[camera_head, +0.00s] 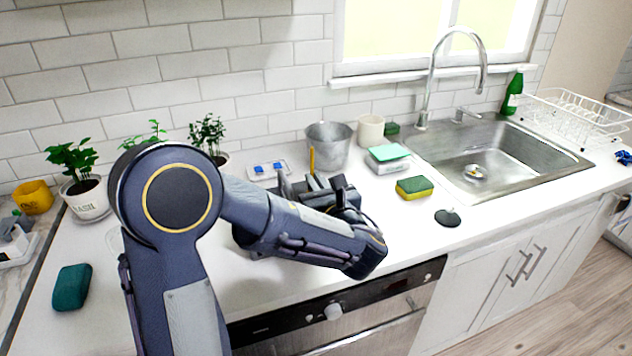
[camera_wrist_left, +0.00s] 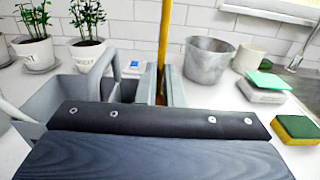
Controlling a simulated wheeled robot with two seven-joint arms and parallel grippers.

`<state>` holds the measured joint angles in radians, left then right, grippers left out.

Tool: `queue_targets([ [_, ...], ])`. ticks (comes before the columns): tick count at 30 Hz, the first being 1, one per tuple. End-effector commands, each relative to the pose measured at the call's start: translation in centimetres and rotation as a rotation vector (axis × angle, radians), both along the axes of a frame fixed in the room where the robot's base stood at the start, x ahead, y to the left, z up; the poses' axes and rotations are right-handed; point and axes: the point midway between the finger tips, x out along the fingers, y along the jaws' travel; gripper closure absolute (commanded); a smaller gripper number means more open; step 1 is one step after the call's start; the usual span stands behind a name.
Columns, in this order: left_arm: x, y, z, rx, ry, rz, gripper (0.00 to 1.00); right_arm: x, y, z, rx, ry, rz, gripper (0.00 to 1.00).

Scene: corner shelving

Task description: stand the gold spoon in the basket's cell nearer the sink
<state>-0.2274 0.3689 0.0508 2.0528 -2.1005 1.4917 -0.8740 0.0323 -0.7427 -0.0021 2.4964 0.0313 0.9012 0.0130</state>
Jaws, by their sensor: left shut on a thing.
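The gold spoon (camera_head: 311,158) stands upright; its yellow shaft also shows in the left wrist view (camera_wrist_left: 165,40). My left gripper (camera_head: 314,181) is shut on it, with the shaft between the two grey fingers (camera_wrist_left: 162,88). The spoon's lower end is hidden between the fingers. The grey basket (camera_wrist_left: 72,88) with its raised handle shows just left of the fingers in the left wrist view. In the head view my arm hides most of it. I cannot tell whether the spoon's lower end is inside a cell. My right gripper is not in view.
A metal bucket (camera_head: 329,146) and a white cup (camera_head: 371,131) stand behind, toward the sink (camera_head: 485,165). Sponges (camera_head: 414,188) lie to the right. Potted plants (camera_head: 82,185) stand at the left by the wall. The front left counter is mostly clear around a teal sponge (camera_head: 72,287).

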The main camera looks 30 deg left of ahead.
Motion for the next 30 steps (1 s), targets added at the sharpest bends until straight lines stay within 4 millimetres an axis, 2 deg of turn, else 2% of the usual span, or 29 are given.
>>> queue_targets([
  [1, 0.0, 0.0, 0.0, 0.000, 0.000, 0.000, 0.92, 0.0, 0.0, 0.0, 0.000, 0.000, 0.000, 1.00],
  [6, 0.0, 0.0, 0.0, 0.000, 0.000, 0.000, 0.69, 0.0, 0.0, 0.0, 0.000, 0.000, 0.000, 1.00],
  [7, 0.0, 0.0, 0.0, 0.000, 0.000, 0.000, 0.68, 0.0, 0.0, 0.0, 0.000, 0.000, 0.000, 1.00],
  [17, -0.3, -0.4, 0.0, -0.001, 0.001, -0.002, 0.68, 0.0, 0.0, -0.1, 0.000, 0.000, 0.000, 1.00],
  [30, -4.5, -5.4, 0.0, 0.000, 0.000, -0.003, 0.68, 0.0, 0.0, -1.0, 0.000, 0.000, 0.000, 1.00],
])
